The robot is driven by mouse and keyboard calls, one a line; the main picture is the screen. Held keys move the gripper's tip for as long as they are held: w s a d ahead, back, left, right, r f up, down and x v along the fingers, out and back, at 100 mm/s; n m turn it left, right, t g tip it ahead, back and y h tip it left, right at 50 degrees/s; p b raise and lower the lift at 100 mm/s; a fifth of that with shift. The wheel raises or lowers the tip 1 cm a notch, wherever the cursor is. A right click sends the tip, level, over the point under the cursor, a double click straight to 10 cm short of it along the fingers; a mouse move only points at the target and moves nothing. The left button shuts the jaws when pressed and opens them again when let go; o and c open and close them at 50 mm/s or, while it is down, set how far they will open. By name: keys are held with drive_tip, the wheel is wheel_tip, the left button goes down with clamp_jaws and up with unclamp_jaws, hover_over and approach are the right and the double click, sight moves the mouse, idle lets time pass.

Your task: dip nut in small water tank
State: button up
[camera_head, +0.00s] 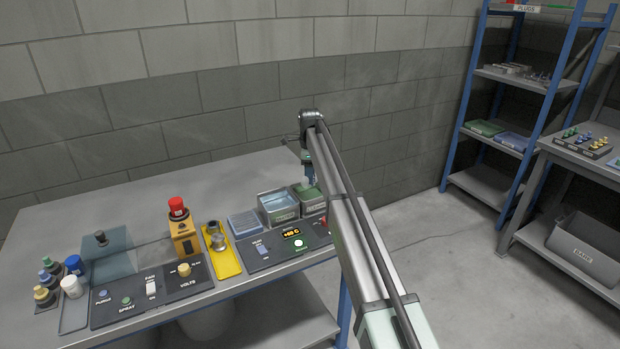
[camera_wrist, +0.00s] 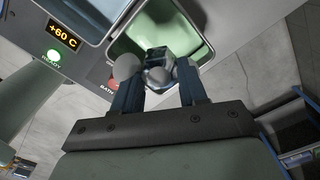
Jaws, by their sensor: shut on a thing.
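My gripper (camera_wrist: 157,75) is shut on a small grey-blue piece, apparently the nut (camera_wrist: 155,54), partly hidden by the rounded fingertips. In the wrist view it is in front of the opening of a small tank with a pale green inside (camera_wrist: 192,22). In the head view my gripper (camera_head: 309,180) points down over the right-hand small tank (camera_head: 313,209), and the nut cannot be made out. A larger tank (camera_head: 279,217) with a bluish inside stands just left of it. I cannot tell whether the nut touches any water.
A control panel (camera_head: 262,262) reading +60 C lies in front of the tanks. A blue tray (camera_head: 244,224), a yellow tray (camera_head: 226,264) and an orange box with a red top (camera_head: 184,236) stand to the left. The table's back is clear.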

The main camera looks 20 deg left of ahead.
drive_tip(key=shift+s+a+r, duration=0.85)
drive_tip(key=shift+s+a, duration=3.55)
drive_tip(key=shift+s, duration=0.1)
drive_tip(key=shift+f, duration=5.05)
drive_tip(key=shift+r, duration=0.4)
